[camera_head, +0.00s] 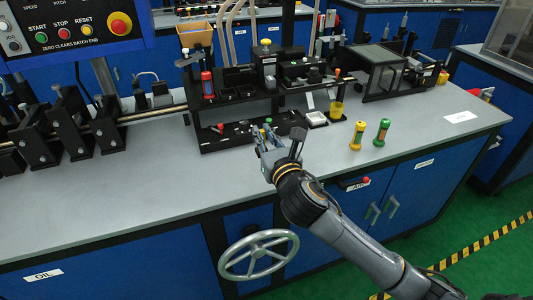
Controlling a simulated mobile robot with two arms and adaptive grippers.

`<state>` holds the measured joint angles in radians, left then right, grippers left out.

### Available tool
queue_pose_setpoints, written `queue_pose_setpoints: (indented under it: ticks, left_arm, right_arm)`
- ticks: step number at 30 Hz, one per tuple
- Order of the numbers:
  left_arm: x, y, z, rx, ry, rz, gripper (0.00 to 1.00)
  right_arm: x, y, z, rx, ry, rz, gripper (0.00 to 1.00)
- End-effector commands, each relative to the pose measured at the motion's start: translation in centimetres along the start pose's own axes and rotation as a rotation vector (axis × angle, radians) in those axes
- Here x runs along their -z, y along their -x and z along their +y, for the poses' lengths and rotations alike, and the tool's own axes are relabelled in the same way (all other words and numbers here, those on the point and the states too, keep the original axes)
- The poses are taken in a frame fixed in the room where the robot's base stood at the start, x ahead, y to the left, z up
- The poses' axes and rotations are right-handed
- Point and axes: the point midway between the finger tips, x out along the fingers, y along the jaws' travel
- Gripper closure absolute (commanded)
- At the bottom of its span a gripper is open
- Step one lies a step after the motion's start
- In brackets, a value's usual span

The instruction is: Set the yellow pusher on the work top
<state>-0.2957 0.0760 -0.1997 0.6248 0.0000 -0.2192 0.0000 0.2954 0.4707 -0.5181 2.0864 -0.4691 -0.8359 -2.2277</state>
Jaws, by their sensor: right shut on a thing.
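A small yellow piece with a reddish band (357,135) stands upright on the grey work top (420,150). It looks like the yellow pusher, but I cannot be sure. My right gripper (268,142) is over the work top in front of the black rack, left of and apart from the yellow piece. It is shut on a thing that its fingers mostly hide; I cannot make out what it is. My left gripper is not in view.
A green piece with orange bands (381,132) stands right of the yellow piece. The black rack (240,95) with tools stands behind my gripper. Black brackets on a rail (70,130) stand at left. A handwheel (258,255) sticks out below the front edge.

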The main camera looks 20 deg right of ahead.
Motion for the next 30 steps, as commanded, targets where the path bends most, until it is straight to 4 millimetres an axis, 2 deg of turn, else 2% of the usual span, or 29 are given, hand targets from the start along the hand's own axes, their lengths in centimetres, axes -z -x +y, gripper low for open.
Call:
queue_pose_setpoints:
  ticks: [4, 7, 12, 17, 24, 30]
  left_arm:
    - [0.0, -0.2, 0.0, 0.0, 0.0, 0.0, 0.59]
    - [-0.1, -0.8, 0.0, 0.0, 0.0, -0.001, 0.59]
    - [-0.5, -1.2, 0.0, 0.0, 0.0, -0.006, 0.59]
    - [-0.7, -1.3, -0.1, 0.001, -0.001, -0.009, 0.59]
    - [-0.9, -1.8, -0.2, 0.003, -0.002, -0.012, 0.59]
    - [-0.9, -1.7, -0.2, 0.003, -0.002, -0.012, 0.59]
  right_arm:
    - [1.8, -3.5, -1.4, 0.002, -0.002, 0.002, 1.0]
    - [4.2, -4.9, -1.9, 0.001, -0.003, 0.004, 1.0]
    - [6.2, -6.7, -2.5, 0.0, -0.003, 0.0, 1.0]
    - [7.2, -7.5, -2.8, 0.0, -0.002, 0.0, 1.0]
    - [10.3, -7.7, -2.8, 0.0, -0.005, 0.001, 1.0]
    - [10.4, -7.7, -2.9, -0.002, 0.0, -0.001, 1.0]
